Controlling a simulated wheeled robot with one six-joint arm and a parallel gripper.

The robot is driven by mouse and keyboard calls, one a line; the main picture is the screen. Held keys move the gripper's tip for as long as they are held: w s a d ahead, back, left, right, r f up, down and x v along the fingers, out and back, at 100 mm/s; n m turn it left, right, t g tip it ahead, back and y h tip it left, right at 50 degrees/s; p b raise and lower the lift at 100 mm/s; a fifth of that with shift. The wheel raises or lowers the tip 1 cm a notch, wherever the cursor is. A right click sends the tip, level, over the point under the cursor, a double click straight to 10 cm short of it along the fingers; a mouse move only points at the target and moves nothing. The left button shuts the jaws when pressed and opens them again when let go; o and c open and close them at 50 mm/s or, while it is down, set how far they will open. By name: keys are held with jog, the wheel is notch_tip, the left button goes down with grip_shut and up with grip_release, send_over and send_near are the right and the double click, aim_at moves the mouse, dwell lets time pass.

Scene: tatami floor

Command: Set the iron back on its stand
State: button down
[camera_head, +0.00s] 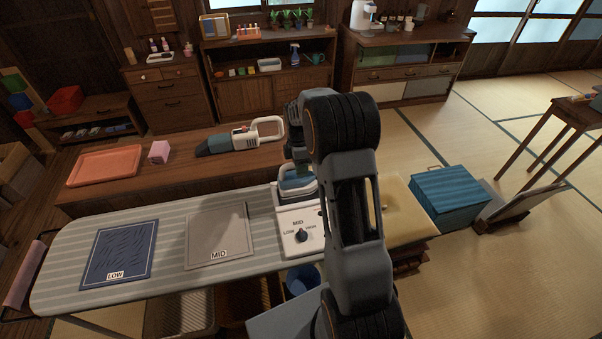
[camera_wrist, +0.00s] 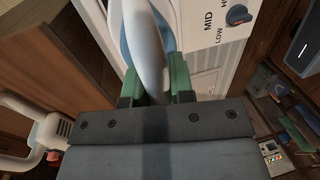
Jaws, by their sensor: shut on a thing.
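The white and blue iron (camera_head: 298,181) is over the back part of its white stand (camera_head: 299,219), on the right side of the ironing board. The stand has a dark dial, turned toward MID. My gripper (camera_head: 298,158) is above the iron. In the wrist view, the green fingers of my gripper (camera_wrist: 156,88) are shut on the iron's pale handle (camera_wrist: 149,50), and the stand (camera_wrist: 206,48) shows just beyond it. My arm hides the right side of the stand. I cannot tell whether the iron rests on the stand or hangs slightly above it.
On the striped ironing board (camera_head: 165,277) lie a blue LOW cloth (camera_head: 120,250) and a grey MID cloth (camera_head: 218,232). Behind it, a low table (camera_head: 110,196) holds a handheld vacuum (camera_head: 240,140), a pink block (camera_head: 159,152) and an orange tray (camera_head: 105,166). A teal box (camera_head: 450,197) stands right.

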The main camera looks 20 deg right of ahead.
jog(key=shift+w+d+f+p, duration=0.2)
jog(key=shift+f+p, duration=0.1)
jog(key=shift+f, duration=0.25)
jog(key=shift+f+p, duration=0.3)
jog(key=shift+f, duration=0.9)
jog(key=shift+f, duration=0.15)
jog(key=c, duration=1)
grip_release()
